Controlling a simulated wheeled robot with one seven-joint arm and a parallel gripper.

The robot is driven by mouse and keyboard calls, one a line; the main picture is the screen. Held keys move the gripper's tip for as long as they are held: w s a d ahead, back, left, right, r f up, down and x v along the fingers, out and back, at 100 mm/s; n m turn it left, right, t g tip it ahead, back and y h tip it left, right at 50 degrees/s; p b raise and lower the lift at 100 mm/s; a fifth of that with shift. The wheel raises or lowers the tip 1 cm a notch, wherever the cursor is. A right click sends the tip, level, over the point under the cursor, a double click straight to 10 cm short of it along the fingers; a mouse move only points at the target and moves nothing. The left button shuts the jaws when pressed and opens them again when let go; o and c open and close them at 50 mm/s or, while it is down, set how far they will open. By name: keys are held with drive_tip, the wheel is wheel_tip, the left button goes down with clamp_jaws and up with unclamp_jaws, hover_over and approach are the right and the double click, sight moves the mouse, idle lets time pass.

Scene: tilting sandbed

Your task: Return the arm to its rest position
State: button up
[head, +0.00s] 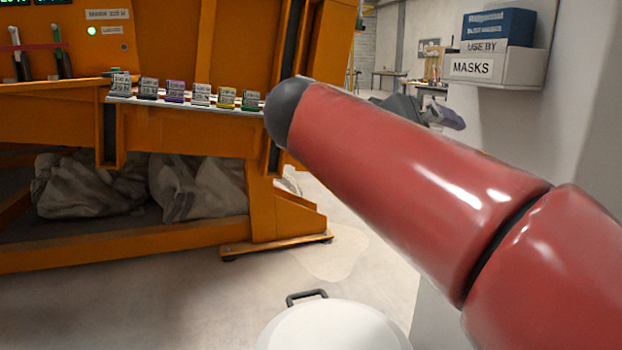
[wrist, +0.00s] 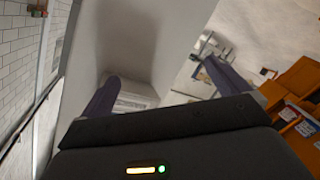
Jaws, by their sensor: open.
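My red arm runs across the head view from the lower right up to a dark rounded joint near the middle. My gripper (head: 447,117) shows partly behind the arm, its grey body and purple fingers beside the white wall. In the wrist view my gripper (wrist: 161,70) has its two purple fingers spread wide apart with nothing between them. The arm's links between the dark joint and the gripper are mostly hidden behind the red link.
An orange frame (head: 180,240) stands at left, with a shelf (head: 190,103) of several small labelled jars. Grey sacks (head: 90,185) lie beneath. A masks box (head: 497,67) hangs on the white wall (head: 585,110) at right, near the gripper. Open floor (head: 200,300) shows in front.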

drive_tip(key=s+f+n+g+y, duration=0.1)
drive_tip(key=s+f+y, duration=0.5)
drive_tip(key=f, duration=0.9)
drive_tip(key=s+f+n+g+y, duration=0.1)
drive_tip(key=s+f+y, duration=0.5)
drive_tip(key=s+f, duration=0.6)
wheel_tip(320, 180, down, 4)
drive_tip(key=shift+s+d+f+n+g, duration=0.15)
drive_tip(key=shift+s+n+g, duration=0.15)
drive_tip(key=shift+s+n, duration=0.15)
drive_tip(key=shift+c, duration=0.4)
